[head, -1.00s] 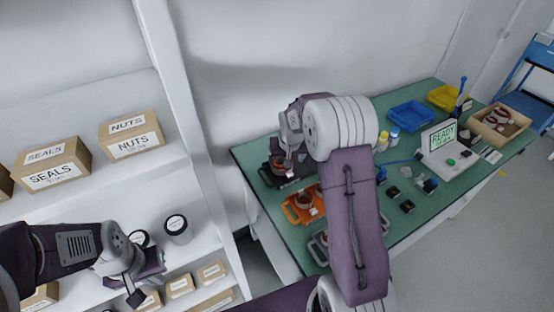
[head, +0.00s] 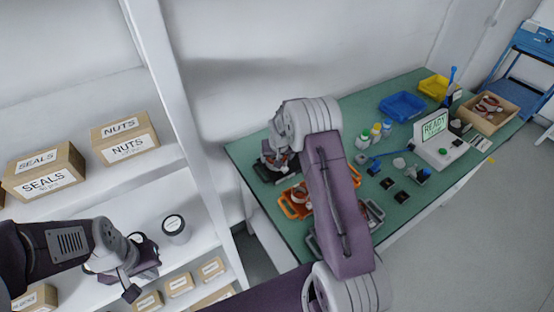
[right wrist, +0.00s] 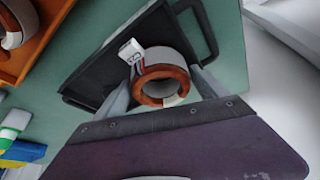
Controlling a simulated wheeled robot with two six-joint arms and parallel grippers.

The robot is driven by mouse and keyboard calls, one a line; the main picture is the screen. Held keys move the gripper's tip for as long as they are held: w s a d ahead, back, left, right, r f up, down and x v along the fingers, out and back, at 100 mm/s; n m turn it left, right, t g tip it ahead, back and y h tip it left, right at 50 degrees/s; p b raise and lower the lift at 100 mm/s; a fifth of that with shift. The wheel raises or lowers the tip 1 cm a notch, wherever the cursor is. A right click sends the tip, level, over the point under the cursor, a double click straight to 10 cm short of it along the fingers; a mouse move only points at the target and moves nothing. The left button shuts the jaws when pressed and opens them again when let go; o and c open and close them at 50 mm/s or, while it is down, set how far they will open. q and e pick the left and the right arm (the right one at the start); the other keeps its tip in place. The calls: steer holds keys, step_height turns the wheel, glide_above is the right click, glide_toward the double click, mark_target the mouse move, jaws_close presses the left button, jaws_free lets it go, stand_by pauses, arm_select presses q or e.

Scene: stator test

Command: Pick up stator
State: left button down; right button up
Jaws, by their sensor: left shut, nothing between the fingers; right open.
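In the right wrist view a stator (right wrist: 164,71), a pale ring with copper-brown windings and a small white tagged connector, sits in a black tray (right wrist: 105,71). My right gripper (right wrist: 162,92) is open, with one finger on each side of the stator. Whether the fingers touch it I cannot tell. In the head view my right arm hides most of that stator and part of the black tray (head: 262,174). Another stator (head: 301,196) lies in the orange tray (head: 286,206), partly behind my arm. My left gripper (head: 133,291) is shut and empty by the shelf.
A grey tray (head: 375,212) is partly hidden by my right arm. The green table (head: 343,108) also holds blue (head: 402,105) and yellow (head: 434,86) bins, bottles, a READY display (head: 434,125) and a cardboard box (head: 487,108). Shelves with labelled boxes stand left.

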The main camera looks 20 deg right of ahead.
steer(key=shift+w+f, duration=0.25)
steer(key=shift+f, duration=0.15)
steer(key=shift+s, duration=0.1)
steer(key=c, duration=1.4)
steer(key=shift+r, duration=0.1)
steer(key=c, duration=0.3)
steer(key=r, duration=0.4)
steer(key=shift+d+r, duration=0.25)
steer(key=shift+d, duration=0.15)
steer(key=d+r, duration=0.2)
steer(key=d, duration=0.1)
steer(key=d+r, duration=0.2)
steer(key=d, duration=0.2)
steer(key=d+r, duration=0.2)
steer(key=d, duration=0.2)
steer(key=shift+s+r+b, duration=0.1)
steer(key=shift+r+b, duration=0.15)
steer(key=shift+b, duration=0.15)
